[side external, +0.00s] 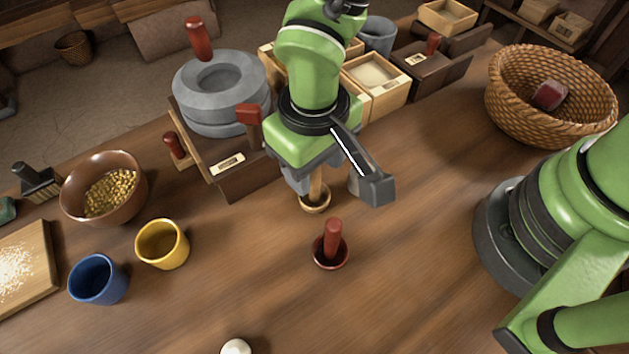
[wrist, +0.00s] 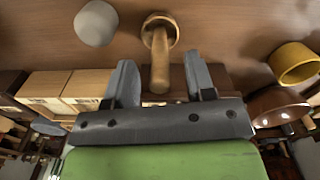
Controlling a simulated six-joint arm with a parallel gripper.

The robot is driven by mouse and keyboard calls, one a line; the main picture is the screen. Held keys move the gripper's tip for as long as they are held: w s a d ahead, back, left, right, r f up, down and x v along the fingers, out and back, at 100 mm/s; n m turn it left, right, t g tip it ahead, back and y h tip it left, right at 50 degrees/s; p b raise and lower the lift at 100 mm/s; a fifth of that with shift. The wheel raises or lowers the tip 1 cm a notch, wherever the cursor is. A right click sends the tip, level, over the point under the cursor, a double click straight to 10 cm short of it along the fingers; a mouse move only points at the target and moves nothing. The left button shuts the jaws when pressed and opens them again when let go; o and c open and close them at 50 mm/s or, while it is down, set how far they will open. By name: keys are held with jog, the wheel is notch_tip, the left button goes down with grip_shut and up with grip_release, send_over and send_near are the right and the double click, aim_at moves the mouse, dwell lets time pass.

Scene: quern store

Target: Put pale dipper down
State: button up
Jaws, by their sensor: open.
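The pale dipper (side external: 315,202) is light wood and stands upright on the table, its round cup at the bottom and its handle up. My gripper (side external: 325,188) is right above it, with the top of the handle hidden behind it. In the wrist view the dipper (wrist: 160,62) shows its handle between the two grey fingers of my gripper (wrist: 161,82). The fingers are open, with a gap on each side of the handle.
A dark red dipper (side external: 331,247) stands just in front. A yellow cup (side external: 162,244), blue cup (side external: 98,279) and grain bowl (side external: 103,188) are left. A stone quern (side external: 221,92) and wooden boxes (side external: 378,82) stand behind. A grey rounded object (wrist: 96,23) is near the dipper.

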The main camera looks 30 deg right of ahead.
notch_tip(320, 180, down, 2)
jog(key=shift+c, duration=0.5)
grip_shut()
jog(key=shift+r, duration=0.1)
